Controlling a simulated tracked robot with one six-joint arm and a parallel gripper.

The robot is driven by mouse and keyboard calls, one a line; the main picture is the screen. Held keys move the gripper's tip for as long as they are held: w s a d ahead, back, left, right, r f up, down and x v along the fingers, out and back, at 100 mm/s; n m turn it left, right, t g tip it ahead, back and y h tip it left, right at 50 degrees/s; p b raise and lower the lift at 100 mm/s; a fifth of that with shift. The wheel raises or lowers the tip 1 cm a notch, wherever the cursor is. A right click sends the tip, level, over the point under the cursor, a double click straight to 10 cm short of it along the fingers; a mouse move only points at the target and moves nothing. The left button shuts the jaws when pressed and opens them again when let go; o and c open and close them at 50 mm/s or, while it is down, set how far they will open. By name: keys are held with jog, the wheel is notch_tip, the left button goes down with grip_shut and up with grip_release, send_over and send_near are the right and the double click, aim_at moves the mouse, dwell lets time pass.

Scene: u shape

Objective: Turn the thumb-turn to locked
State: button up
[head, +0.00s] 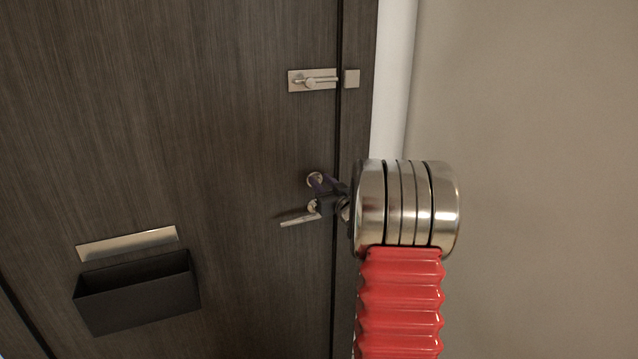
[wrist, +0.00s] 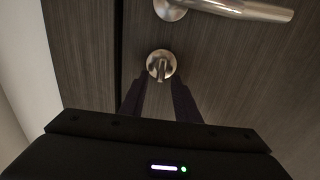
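The thumb-turn (head: 314,177) is a small round silver plate with a tab, on the dark wood door above the lever handle. In the wrist view the thumb-turn (wrist: 161,65) is at upper middle, its tab pointing roughly up and down the picture. My gripper (head: 324,182) is at the thumb-turn in the head view and hides part of it. In the wrist view my gripper (wrist: 159,84) is open, with one dark finger on each side below the tab and a gap between them. Neither finger clearly touches the tab; the exact depth cannot be told.
The silver lever handle (head: 299,220) is just below the thumb-turn; it shows at the top of the wrist view (wrist: 245,9). A slide bolt (head: 312,80) is higher on the door. A mail slot (head: 127,243) and black box (head: 138,292) are lower left. A bare wall (head: 530,100) is right.

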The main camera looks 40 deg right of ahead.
jog(key=shift+w+d, duration=0.1)
jog(key=shift+w, duration=0.2)
jog(key=shift+c, duration=0.4)
grip_shut()
jog(key=shift+a, duration=0.2)
jog(key=shift+d, duration=0.1)
